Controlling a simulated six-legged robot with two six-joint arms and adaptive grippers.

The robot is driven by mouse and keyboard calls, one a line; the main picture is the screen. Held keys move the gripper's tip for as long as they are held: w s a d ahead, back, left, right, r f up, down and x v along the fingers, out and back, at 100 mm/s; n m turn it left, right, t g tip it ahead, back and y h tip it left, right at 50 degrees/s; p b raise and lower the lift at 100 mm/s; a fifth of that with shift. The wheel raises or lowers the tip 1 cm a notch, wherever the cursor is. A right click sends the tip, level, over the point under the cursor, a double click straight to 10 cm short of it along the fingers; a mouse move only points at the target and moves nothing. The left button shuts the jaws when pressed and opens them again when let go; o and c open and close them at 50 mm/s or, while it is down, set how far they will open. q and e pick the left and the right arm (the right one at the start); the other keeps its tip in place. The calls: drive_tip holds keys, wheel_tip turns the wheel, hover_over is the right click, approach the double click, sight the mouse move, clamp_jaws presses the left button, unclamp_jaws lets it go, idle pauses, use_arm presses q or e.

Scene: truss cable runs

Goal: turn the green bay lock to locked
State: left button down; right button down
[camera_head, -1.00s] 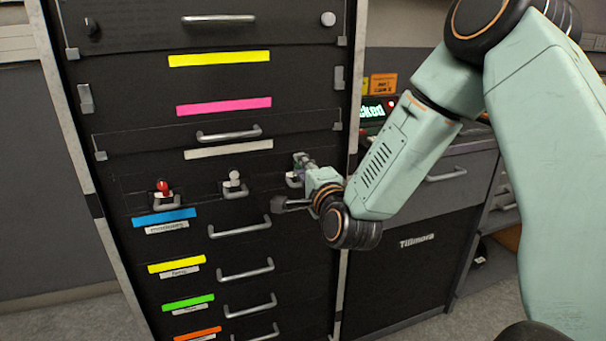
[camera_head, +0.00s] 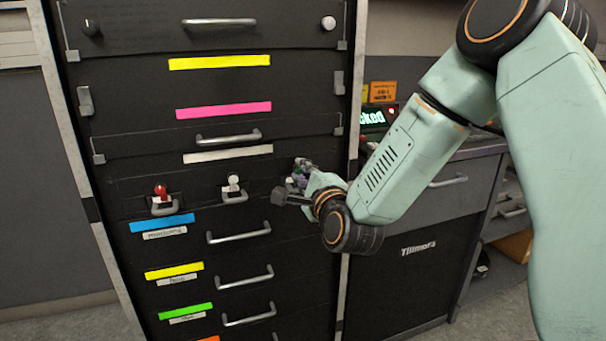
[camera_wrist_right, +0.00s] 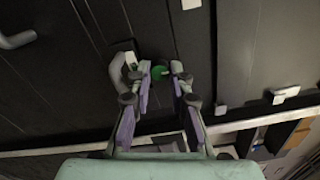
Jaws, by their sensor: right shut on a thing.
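The green bay lock (camera_wrist_right: 159,72) shows in the right wrist view as a small green knob on the black cabinet front. My right gripper (camera_wrist_right: 160,88) has its fingers on either side of the knob and is shut on it. In the head view my right gripper (camera_head: 299,178) is at the right end of the row of locks and hides most of this lock. A red-topped lock (camera_head: 161,192) and a white-topped lock (camera_head: 234,183) stand to its left. I cannot tell the green lock's exact angle. My left gripper is not in view.
The black cabinet (camera_head: 180,270) has metal drawer handles (camera_head: 239,236) below the locks and coloured label strips. A screen (camera_head: 372,116) to the right reads "cked", its start hidden. A drawer unit (camera_head: 450,180) stands right of the cabinet, behind my arm.

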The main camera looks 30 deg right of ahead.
drive_tip(key=c, duration=1.2)
unclamp_jaws()
